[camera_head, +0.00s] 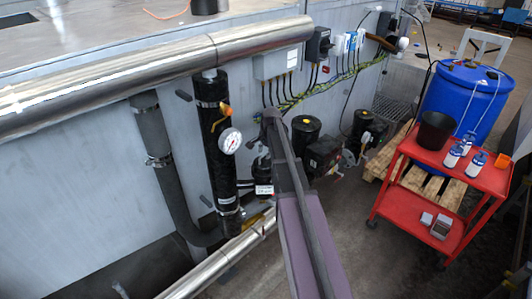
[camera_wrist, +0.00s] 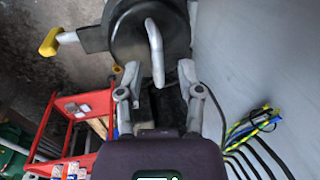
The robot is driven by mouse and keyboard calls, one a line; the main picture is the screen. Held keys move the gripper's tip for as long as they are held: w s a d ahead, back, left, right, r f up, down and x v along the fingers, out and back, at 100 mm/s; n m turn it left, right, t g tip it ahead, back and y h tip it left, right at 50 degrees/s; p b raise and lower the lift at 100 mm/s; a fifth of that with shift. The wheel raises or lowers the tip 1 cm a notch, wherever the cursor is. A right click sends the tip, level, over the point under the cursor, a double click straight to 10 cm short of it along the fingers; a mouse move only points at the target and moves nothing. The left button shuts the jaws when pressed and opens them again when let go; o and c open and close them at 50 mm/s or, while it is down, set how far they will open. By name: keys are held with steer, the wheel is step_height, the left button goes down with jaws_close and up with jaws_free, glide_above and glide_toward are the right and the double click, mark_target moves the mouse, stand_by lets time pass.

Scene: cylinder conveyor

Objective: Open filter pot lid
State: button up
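In the wrist view, the filter pot lid (camera_wrist: 128,42) is a round dark disc with a pale curved handle (camera_wrist: 155,48) standing out from it. My gripper (camera_wrist: 159,72) is open, with one finger on each side of the handle's near end. Gaps show between the handle and both fingers, and the gripper looks empty. In the head view, a dark pot-like body (camera_head: 261,168) shows only partly behind my arm. The lid's handle and my fingertips cannot be made out there.
A yellow-ended lever (camera_wrist: 50,42) sticks out left of the lid. Cables (camera_wrist: 250,135) run along the wall at right. In the head view, a black pipe with a gauge (camera_head: 230,141) stands left of my arm. Pumps (camera_head: 305,130) and a red cart (camera_head: 440,165) are at right.

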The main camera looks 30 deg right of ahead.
jaws_close()
steer(key=shift+w+a+r+p, duration=0.3)
steer(key=shift+w+r+p, duration=0.2)
steer(key=shift+w, duration=0.2)
steer(key=shift+o, duration=0.7)
jaws_free()
steer(key=shift+w+f, duration=0.1)
steer(key=shift+f, duration=0.05)
steer(key=s+a+n+g, duration=0.1)
steer(key=s+a+n, duration=0.6)
steer(key=s+a, duration=0.4)
steer(key=s+a+n+g, duration=0.1)
steer(key=s+a+n, duration=0.6)
steer(key=s, duration=0.9)
steer(key=a, duration=0.3)
steer(key=shift+s+a+f+h, duration=0.15)
steer(key=shift+a+h, duration=0.25)
